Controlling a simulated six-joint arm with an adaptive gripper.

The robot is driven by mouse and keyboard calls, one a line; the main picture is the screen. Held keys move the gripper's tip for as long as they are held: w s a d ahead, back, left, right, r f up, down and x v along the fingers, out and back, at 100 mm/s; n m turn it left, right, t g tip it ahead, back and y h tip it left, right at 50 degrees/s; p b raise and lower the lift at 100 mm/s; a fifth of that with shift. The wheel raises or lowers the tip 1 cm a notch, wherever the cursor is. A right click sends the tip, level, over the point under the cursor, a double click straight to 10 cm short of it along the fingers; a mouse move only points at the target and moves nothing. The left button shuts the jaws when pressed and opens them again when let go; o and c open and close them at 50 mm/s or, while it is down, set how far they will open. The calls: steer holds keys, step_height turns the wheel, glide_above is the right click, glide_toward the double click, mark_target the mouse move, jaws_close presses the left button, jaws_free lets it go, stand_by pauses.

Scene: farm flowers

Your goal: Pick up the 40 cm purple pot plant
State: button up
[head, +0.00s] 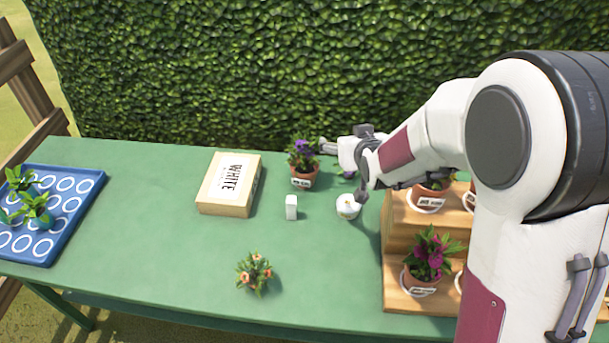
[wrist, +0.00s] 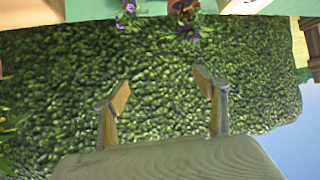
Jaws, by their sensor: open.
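A plant with purple flowers (head: 303,152) stands upright in a labelled terracotta pot (head: 304,180) at the back of the green table; the label is too small to read surely. My gripper (head: 333,150) is open and empty, just right of this plant and apart from its pot. More purple flowers (head: 347,175) show below my gripper, mostly hidden by it. In the wrist view, my open fingers (wrist: 162,92) have only hedge between them. Purple flowers (wrist: 188,33) on a terracotta pot (wrist: 182,5) and a second purple bloom (wrist: 130,8) appear upside down at the top edge.
A wooden box (head: 248,193) marked WHITE, a small white block (head: 291,207) and a white round item (head: 348,207) stand nearby. A stepped wooden stand (head: 397,245) with potted plants is right. An orange-flowered plant (head: 254,272) is in front. A blue tray (head: 91,185) is left.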

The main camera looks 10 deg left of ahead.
steer(key=w+a+f+n+t+y, duration=0.1)
steer(key=w+a+f, duration=0.3)
steer(key=a+f, duration=0.5)
steer(key=shift+w+f+t+y, duration=0.35)
steer(key=shift+f+y, duration=0.35)
steer(key=shift+f, duration=0.7)
steer(key=shift+f, duration=0.1)
glide_toward(305, 170)
steer(key=shift+x, duration=1.45)
steer(key=shift+w+a+f, duration=0.1)
steer(key=shift+w+a, duration=0.1)
steer(key=shift+w, duration=0.15)
steer(key=shift+w+a+f, duration=0.15)
steer(key=shift+w+f, duration=0.05)
steer(key=shift+w, duration=0.15)
steer(key=shift+w, duration=0.1)
steer(key=shift+x, duration=2.8)
